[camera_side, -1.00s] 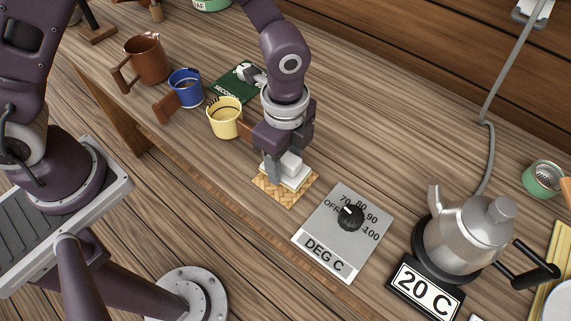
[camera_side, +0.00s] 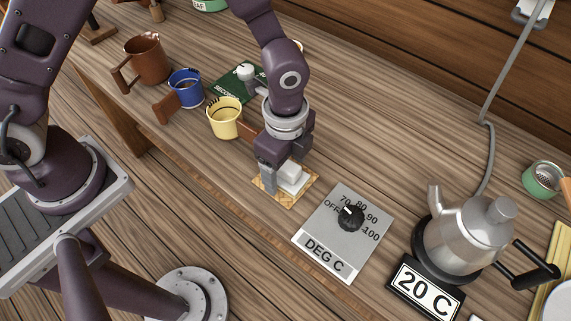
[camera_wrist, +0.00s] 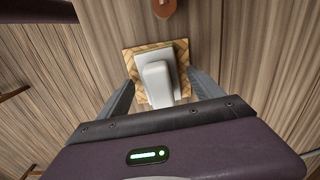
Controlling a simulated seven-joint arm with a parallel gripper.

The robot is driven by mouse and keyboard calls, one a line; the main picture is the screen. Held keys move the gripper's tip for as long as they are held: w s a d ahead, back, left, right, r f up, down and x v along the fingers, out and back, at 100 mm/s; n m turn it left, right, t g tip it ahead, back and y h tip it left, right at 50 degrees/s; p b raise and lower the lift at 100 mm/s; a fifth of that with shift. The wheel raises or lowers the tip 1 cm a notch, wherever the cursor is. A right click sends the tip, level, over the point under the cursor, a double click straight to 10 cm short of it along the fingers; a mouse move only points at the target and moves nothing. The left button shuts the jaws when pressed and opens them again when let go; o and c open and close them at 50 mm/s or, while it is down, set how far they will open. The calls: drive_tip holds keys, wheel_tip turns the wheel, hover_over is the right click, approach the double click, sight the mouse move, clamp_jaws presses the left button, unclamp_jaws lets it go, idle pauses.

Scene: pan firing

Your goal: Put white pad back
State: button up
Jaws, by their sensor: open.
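The white pad (camera_side: 292,174) has a raised block on top and lies on a woven tan mat (camera_side: 300,194) on the wooden table. In the wrist view the white pad (camera_wrist: 157,82) lies over the mat (camera_wrist: 181,47), with mat showing around its far side and edges. My gripper (camera_side: 279,180) is open and low at the mat, just left of the pad in the side view. In the wrist view the two fingers of my gripper (camera_wrist: 160,97) stand apart on either side of the pad. Part of the pad is hidden behind my gripper.
A grey dial panel (camera_side: 322,246) lies right of the mat, with a kettle (camera_side: 468,236) and a 20 C display (camera_side: 424,291) beyond. A yellow cup (camera_side: 225,121), a blue cup (camera_side: 187,88), a brown jug (camera_side: 149,58) and a green timer board (camera_side: 232,90) are to the left.

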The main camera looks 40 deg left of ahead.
sight(288, 163)
drive_tip(key=r, duration=0.7)
drive_tip(key=shift+w+d+r, duration=0.1)
drive_tip(key=shift+w+d, duration=0.05)
drive_tip(key=shift+w, duration=0.1)
drive_tip(key=s+a+r+n+t, duration=0.25)
drive_tip(key=a+r+n, duration=0.25)
drive_tip(key=a+r, duration=0.3)
drive_tip(key=s+a+r+n+t, duration=0.1)
drive_tip(key=s+a+r+n, duration=0.4)
drive_tip(key=r, duration=0.4)
drive_tip(key=s+a+r+n+t, duration=0.2)
drive_tip(key=s+a+n, duration=0.2)
drive_tip(key=s+n, duration=0.3)
drive_tip(key=shift+s+a, duration=0.2)
drive_tip(key=shift+a, duration=0.15)
